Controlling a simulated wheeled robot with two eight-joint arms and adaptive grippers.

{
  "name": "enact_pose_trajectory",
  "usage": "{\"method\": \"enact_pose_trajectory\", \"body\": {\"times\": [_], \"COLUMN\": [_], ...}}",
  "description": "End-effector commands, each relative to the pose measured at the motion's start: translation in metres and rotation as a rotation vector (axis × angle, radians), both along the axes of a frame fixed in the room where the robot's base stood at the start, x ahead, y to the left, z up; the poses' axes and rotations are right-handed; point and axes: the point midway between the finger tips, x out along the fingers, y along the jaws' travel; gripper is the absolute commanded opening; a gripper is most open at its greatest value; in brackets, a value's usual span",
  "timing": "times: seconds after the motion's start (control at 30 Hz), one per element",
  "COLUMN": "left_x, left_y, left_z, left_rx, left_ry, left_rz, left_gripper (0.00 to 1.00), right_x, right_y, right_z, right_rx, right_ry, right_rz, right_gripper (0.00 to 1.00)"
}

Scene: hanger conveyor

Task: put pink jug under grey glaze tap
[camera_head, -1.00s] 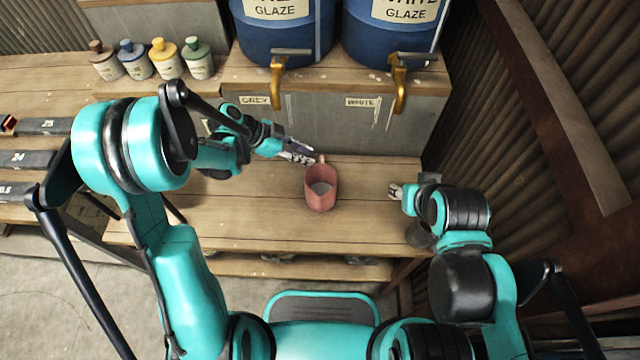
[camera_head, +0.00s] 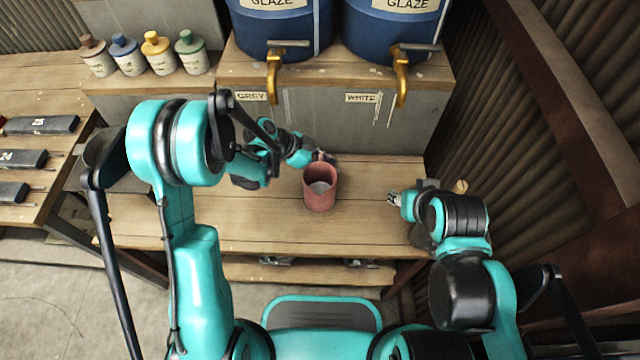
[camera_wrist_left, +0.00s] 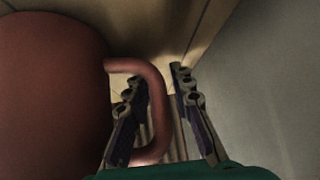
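The pink jug (camera_head: 320,189) stands upright on the wooden bench, in front of the grey block under the drums. Its handle shows in the left wrist view (camera_wrist_left: 158,95). My left gripper (camera_head: 322,157) is at the back of the jug. In the left wrist view its fingers (camera_wrist_left: 163,105) are apart, with the handle between them; one finger appears inside the handle loop. The grey glaze tap (camera_head: 273,80) is brass, above the GREY label (camera_head: 250,96), to the left of and behind the jug. My right gripper (camera_head: 394,199) is right of the jug, apart from it; its fingers are too small to read.
The white glaze tap (camera_head: 402,80) hangs above the WHITE label (camera_head: 361,98) at the right. Several small bottles (camera_head: 158,52) stand at the back left. A corrugated wall (camera_head: 530,130) closes the right side. The bench (camera_head: 220,215) is clear left of the jug.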

Motion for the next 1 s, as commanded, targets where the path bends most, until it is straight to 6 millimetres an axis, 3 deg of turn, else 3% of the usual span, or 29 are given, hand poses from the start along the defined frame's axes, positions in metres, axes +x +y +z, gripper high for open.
{"method": "enact_pose_trajectory", "body": {"times": [0.03, 0.1, 0.67, 1.0], "left_x": [0.000, 0.000, 0.000, -0.003], "left_y": [0.000, 0.000, 0.000, -0.003], "left_z": [0.000, 0.000, 0.004, 0.049], "left_rx": [0.000, 0.000, -0.001, -0.001], "left_ry": [0.000, 0.000, 0.000, 0.001], "left_rz": [0.000, 0.000, 0.000, -0.002], "left_gripper": [0.17, 0.00, 0.00, 0.00], "right_x": [0.000, 0.000, 0.000, 0.000], "right_y": [0.000, 0.000, 0.000, 0.000], "right_z": [0.000, 0.000, 0.002, 0.029], "right_rx": [0.000, 0.000, 0.000, 0.000], "right_ry": [0.000, 0.000, 0.000, 0.000], "right_rz": [0.000, 0.000, 0.000, 0.000], "right_gripper": [0.40, 0.40, 0.40, 0.40]}}
